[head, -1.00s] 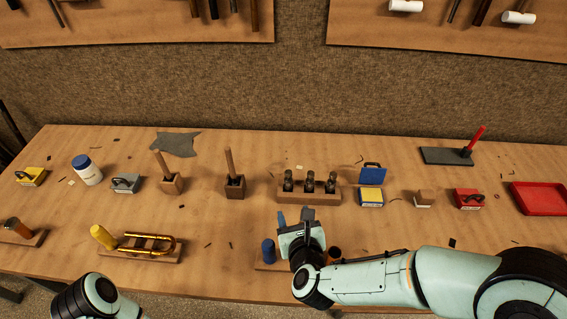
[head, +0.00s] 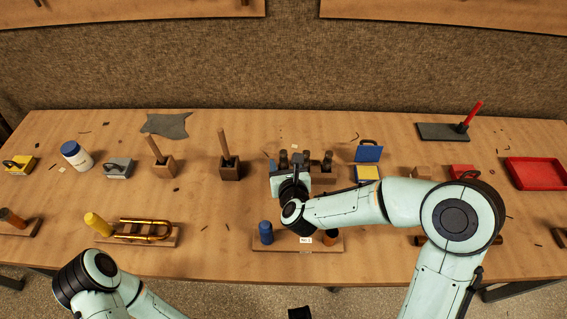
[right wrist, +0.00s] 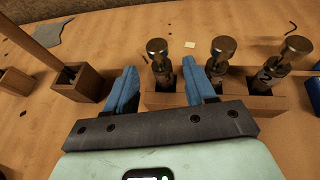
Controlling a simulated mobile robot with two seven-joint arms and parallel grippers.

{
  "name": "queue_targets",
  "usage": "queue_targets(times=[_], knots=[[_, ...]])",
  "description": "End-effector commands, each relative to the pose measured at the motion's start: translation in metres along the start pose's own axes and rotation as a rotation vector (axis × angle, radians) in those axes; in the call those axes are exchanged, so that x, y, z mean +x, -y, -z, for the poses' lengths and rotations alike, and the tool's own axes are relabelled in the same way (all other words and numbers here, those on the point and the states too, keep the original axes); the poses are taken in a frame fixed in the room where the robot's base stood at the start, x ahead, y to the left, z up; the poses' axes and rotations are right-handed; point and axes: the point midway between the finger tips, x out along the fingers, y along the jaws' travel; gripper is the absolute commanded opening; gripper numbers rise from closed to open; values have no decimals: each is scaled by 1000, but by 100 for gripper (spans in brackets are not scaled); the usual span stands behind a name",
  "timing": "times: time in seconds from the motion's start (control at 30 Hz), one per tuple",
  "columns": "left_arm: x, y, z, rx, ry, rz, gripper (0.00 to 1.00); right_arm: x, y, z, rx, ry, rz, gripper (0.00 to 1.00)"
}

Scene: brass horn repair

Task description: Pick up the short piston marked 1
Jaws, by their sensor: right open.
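Three short dark pistons with rounded metal caps stand upright in a wooden block (right wrist: 265,103). In the right wrist view they are the left piston (right wrist: 160,60), the middle piston (right wrist: 218,58) and the right piston (right wrist: 285,62). The right one carries a mark that looks like a 2. I cannot read a 1 on the others. My right gripper (right wrist: 172,70) is open, with its blue fingers on either side of the left piston and not closed on it. In the head view the gripper (head: 286,163) partly hides the block. My left gripper is out of view.
Left of the block are two wooden holders with sticks (head: 229,168). To its right are a blue-and-yellow box (head: 368,172) and a red tray (head: 537,173). In front are a stand with a blue cylinder (head: 266,232) and a brass tube assembly (head: 145,230).

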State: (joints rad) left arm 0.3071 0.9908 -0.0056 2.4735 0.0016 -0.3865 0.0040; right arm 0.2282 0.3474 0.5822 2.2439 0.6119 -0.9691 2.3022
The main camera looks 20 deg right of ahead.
Motion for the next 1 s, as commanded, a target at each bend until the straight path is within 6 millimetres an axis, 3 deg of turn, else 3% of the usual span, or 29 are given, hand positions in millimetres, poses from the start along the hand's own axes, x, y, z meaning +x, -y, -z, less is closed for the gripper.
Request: queue_targets(times=[0.2,0.47,0.5,0.63,0.67,1.0], knots=[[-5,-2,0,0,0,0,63,28,2,0,1,0,-1,55],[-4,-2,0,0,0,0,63,32,2,0,0,1,0,55],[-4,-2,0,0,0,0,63,32,2,0,0,1,0,48],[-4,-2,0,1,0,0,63,32,2,0,0,1,0,6],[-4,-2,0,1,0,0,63,32,2,0,0,1,0,0],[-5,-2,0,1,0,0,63,30,2,-3,0,2,0,0]])
